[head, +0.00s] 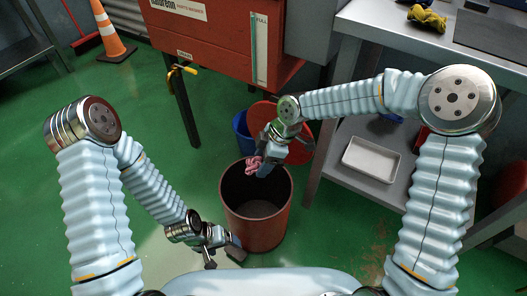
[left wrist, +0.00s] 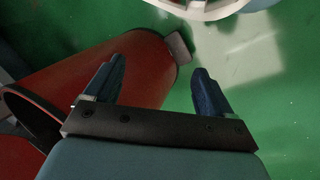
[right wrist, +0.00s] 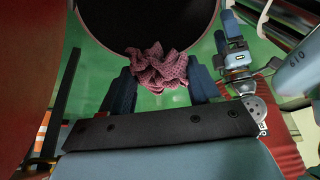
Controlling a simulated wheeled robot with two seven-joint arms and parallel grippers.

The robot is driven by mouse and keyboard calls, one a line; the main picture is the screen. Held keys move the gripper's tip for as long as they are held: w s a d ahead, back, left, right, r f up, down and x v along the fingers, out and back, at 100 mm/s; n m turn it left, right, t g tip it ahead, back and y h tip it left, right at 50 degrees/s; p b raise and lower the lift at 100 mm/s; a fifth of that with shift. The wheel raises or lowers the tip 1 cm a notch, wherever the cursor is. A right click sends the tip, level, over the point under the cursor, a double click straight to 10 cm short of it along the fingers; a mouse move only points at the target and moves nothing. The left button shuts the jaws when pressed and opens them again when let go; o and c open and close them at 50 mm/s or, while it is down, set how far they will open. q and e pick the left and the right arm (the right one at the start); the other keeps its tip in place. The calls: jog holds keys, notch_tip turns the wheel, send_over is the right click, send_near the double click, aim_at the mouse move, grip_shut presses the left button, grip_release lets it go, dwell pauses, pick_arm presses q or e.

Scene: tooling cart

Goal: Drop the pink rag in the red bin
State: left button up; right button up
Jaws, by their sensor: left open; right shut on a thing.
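The pink rag (head: 254,164) is bunched in my right gripper (head: 264,166), above the back rim of the red bin (head: 258,231). In the right wrist view the rag (right wrist: 158,69) sits between the two fingers, with the dark bin opening beyond it. The bin stands upright on the floor and its visible inside looks empty. My left gripper (head: 227,250) is open and empty, low beside the bin's left side. In the left wrist view its fingers (left wrist: 155,92) are apart, with the bin's red wall (left wrist: 95,72) behind them.
A blue bin (head: 241,131) and a round red lid or bin (head: 301,143) stand behind the red bin. A metal cart with a white tray (head: 371,159) is at right. A red cabinet (head: 220,35) is at the back.

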jog(key=shift+a+f, duration=0.1)
jog(key=shift+f, duration=0.1)
notch_tip(320, 180, down, 10)
jog(key=b, duration=0.7)
jog(key=o, duration=1)
jog(key=p+v, duration=0.2)
jog(key=v, duration=1.1)
jog(key=shift+w+r, duration=0.1)
jog(key=shift+r, duration=0.3)
